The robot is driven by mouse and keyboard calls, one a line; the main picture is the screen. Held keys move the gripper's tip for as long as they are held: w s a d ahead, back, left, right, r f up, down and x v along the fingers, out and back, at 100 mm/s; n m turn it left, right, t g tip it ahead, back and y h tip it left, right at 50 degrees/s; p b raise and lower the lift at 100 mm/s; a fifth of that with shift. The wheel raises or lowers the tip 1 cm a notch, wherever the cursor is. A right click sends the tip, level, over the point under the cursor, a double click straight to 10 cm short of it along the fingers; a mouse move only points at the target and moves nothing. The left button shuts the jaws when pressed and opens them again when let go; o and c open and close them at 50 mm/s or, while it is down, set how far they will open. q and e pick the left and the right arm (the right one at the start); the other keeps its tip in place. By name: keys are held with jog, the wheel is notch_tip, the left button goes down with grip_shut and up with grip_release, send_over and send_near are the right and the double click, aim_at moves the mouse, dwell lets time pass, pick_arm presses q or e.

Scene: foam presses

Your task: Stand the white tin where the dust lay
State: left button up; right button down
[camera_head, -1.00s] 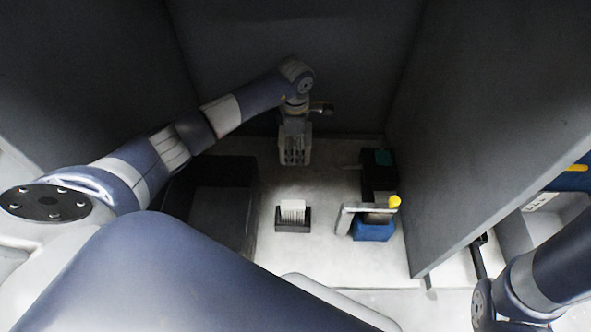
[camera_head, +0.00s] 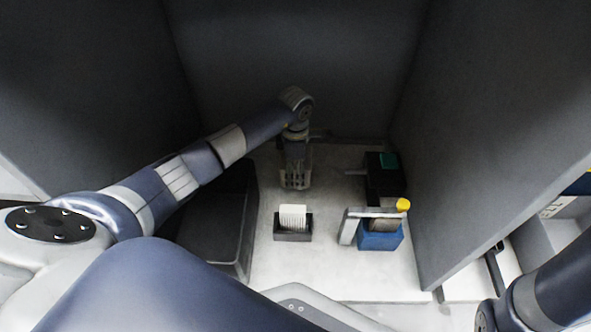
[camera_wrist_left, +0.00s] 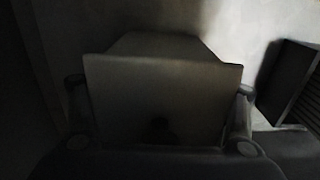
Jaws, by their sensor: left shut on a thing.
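My left gripper (camera_head: 295,183) hangs at the back middle of the pale worktop. It is shut on a pale, boxy thing that looks like the white tin (camera_wrist_left: 160,95). In the left wrist view this thing fills the space between the two fingers, in deep shade. Its true colour and its label are hard to tell. I cannot tell whether its base touches the worktop. I see no dust on the worktop. My right gripper is out of view; only part of that arm shows at the lower right.
A dark holder with upright white pieces (camera_head: 292,218) stands in front of the left gripper. A blue unit (camera_head: 380,238) with a yellow knob and a black box (camera_head: 383,180) with a green top stand right. A dark bin (camera_head: 215,225) is left. Grey walls enclose the worktop.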

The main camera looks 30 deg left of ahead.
pick_arm(q)
jog(key=shift+f, duration=0.15)
jog(key=o, duration=1.3)
notch_tip(320, 180, up, 12)
jog(key=p, duration=0.7)
jog(key=shift+r+p, duration=0.2)
jog(key=shift+p, duration=0.2)
jog(key=shift+f, duration=0.1)
